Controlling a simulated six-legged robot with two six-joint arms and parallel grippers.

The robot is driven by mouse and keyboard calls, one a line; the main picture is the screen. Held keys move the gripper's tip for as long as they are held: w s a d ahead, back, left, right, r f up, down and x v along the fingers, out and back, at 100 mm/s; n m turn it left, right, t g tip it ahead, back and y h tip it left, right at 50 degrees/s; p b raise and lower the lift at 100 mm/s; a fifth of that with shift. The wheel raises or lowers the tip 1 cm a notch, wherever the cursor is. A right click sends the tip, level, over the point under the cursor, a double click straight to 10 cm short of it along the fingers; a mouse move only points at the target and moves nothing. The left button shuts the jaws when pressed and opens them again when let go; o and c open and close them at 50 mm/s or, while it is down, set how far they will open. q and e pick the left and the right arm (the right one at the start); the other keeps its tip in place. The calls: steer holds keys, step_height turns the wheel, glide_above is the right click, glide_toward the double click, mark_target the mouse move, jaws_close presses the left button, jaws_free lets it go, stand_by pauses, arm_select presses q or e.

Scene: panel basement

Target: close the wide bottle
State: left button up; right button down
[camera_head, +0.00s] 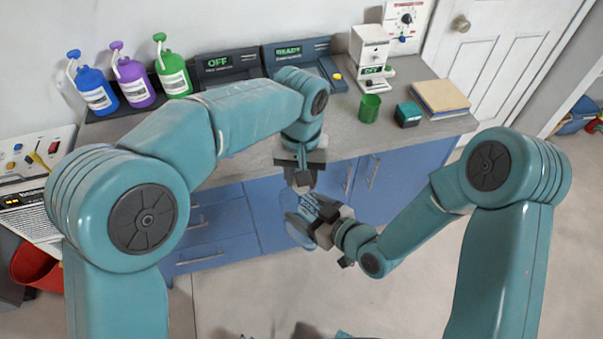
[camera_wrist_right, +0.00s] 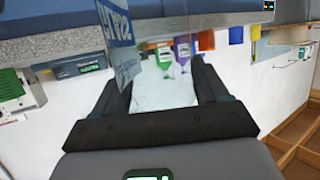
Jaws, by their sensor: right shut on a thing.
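The wide bottle (camera_head: 297,226) is clear and bluish with blue and white lettering. My right gripper (camera_head: 318,220) is shut on it and holds it in the air in front of the blue cabinets. In the right wrist view the clear bottle with its blue-lettered label (camera_wrist_right: 120,42) shows between the fingers of my right gripper (camera_wrist_right: 160,80). My left gripper (camera_head: 303,177) points down just above the bottle in the head view. Its fingertips look close together, but I cannot tell whether they hold a cap. The mouth of the bottle is not clear to see.
The grey counter (camera_head: 300,150) lies behind both grippers.

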arm_select(q)
steer(key=m, duration=0.5)
steer(key=shift+m, duration=0.3)
steer(key=m, duration=0.4)
steer(key=o, duration=1.2)
steer(key=shift+c, duration=0.2)
steer(key=shift+r, duration=2.3)
steer(key=shift+c, duration=0.4)
